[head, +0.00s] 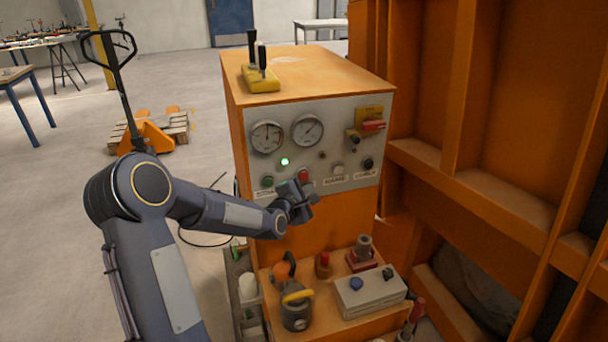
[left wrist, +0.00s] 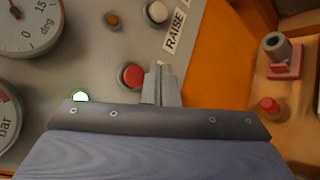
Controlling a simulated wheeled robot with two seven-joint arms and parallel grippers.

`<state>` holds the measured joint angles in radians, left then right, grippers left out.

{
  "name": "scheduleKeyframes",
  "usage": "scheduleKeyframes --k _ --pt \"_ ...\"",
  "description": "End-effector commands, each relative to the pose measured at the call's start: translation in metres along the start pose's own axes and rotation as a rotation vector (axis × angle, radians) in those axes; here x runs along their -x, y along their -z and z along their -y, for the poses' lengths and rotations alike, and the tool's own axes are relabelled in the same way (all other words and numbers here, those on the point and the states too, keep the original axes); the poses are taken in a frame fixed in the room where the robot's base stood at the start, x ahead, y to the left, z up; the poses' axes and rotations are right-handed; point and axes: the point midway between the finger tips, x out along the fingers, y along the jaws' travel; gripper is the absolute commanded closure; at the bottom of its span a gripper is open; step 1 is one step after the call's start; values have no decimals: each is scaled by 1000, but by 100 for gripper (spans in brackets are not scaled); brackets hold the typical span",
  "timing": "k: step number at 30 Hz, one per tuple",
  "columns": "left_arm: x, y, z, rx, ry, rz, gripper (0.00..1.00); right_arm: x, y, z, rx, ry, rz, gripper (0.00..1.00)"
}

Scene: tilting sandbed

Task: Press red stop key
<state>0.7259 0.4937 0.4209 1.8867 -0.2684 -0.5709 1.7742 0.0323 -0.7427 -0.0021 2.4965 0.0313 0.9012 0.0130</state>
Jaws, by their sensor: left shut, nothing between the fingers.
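The red stop key (head: 304,174) is a round button on the grey panel of the orange cabinet, between a green button (head: 267,181) and the RAISE label. My left gripper (head: 308,193) is shut and empty, just in front of and below the red key in the head view. In the left wrist view the red key (left wrist: 131,76) sits in a dark ring just left of my shut fingertips (left wrist: 162,78). I cannot tell whether the fingers touch the panel. My right gripper is in neither view.
Two gauges (head: 267,136) and a lit green lamp (head: 285,161) are above the key. RAISE and LOWER buttons (head: 338,169) are to its right. A lower shelf holds a grey control box (head: 370,292) and a padlock-like item (head: 296,308). Orange steel framework (head: 480,190) stands right.

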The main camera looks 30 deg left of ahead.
Motion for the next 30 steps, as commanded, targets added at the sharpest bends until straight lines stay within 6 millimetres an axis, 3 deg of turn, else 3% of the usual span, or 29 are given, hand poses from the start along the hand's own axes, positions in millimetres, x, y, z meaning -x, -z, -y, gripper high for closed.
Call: scheduleKeyframes --k 9,30 --pt "-18 14 -13 0 -1 0 100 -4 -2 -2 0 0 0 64" --pt "-20 14 -14 -1 0 0 100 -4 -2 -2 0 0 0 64"
